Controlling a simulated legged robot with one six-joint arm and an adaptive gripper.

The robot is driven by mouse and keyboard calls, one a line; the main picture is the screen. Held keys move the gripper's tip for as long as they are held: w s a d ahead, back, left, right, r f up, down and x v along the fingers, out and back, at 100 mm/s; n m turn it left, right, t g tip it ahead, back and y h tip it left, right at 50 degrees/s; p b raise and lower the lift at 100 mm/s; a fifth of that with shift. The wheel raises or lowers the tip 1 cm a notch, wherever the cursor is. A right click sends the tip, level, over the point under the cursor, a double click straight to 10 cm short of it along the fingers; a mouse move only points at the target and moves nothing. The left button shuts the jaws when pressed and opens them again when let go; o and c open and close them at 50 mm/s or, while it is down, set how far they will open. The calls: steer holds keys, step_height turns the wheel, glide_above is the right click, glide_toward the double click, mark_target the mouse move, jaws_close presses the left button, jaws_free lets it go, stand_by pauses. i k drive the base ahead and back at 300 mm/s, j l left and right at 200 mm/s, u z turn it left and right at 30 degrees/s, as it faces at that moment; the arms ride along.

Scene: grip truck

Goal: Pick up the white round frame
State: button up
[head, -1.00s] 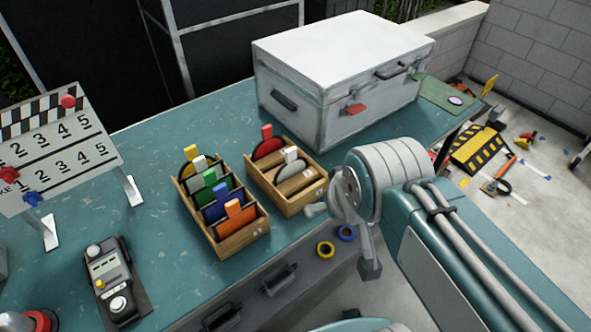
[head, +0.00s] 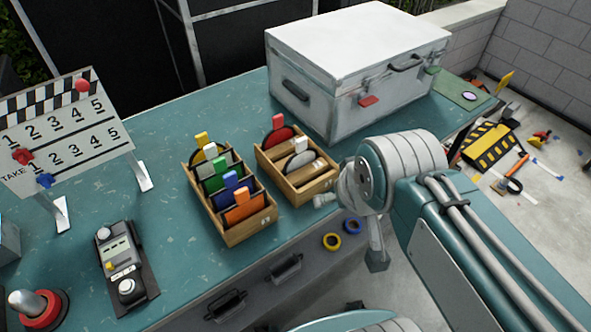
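A white-tabbed round frame (head: 301,158) stands in the small right-hand wooden box (head: 318,190), in front of a red-tabbed round one (head: 278,131). My gripper (head: 372,236) hangs beyond the table's front edge, right of and nearer than the small box. It is apart from the frames. My arm partly covers it, and its fingers cannot be made out clearly. I see nothing held in it.
The boxes stand on a teal table (head: 190,245). A large white case (head: 360,70) stands behind them. A clapperboard (head: 65,135), a grey control box (head: 122,265) and a red-based knob (head: 40,308) are at left.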

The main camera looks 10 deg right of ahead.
mark_target(304, 155)
steer(key=i+l+u, duration=0.25)
steer(key=l+u, duration=0.25)
steer(key=i+l+u, duration=0.2)
steer(key=k+l, duration=0.1)
